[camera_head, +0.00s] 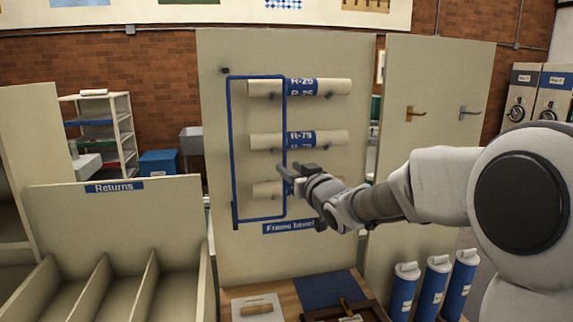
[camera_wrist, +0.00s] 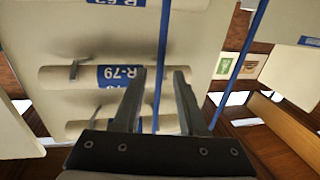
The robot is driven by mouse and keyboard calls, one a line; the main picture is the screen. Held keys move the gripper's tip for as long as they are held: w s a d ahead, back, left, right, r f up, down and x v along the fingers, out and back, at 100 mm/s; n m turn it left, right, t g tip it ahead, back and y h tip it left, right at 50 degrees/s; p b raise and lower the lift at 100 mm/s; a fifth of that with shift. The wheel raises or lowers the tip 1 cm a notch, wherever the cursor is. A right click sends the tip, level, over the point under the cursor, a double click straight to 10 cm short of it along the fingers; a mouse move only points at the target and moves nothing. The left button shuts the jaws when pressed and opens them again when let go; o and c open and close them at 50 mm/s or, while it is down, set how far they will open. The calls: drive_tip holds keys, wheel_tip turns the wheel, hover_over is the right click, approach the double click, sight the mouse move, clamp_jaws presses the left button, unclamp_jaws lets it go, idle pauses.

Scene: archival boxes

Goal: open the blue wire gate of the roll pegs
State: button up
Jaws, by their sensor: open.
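The blue wire gate (camera_head: 230,140) is a tall rectangular frame in front of the left ends of the paper rolls. Dark fittings at its upper and lower left look like its mounts. My gripper (camera_head: 283,172) is at its right upright, below mid-height. In the wrist view, my gripper (camera_wrist: 160,75) is open, and one blue bar of the gate (camera_wrist: 162,50) runs between the fingers, seemingly not pinched. The other upright shows further right. Three rolls lie on pegs, including the R-79 roll (camera_head: 265,139). My gripper partly hides the lowest roll (camera_head: 264,189).
The beige panel (camera_head: 330,240) stands close behind the gate. A Returns bin (camera_head: 110,215) with dividers stands at left. A wooden worktop (camera_head: 240,296) lies below.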

sight(285, 165)
drive_tip(key=shift+x, duration=2.05)
clamp_jaws()
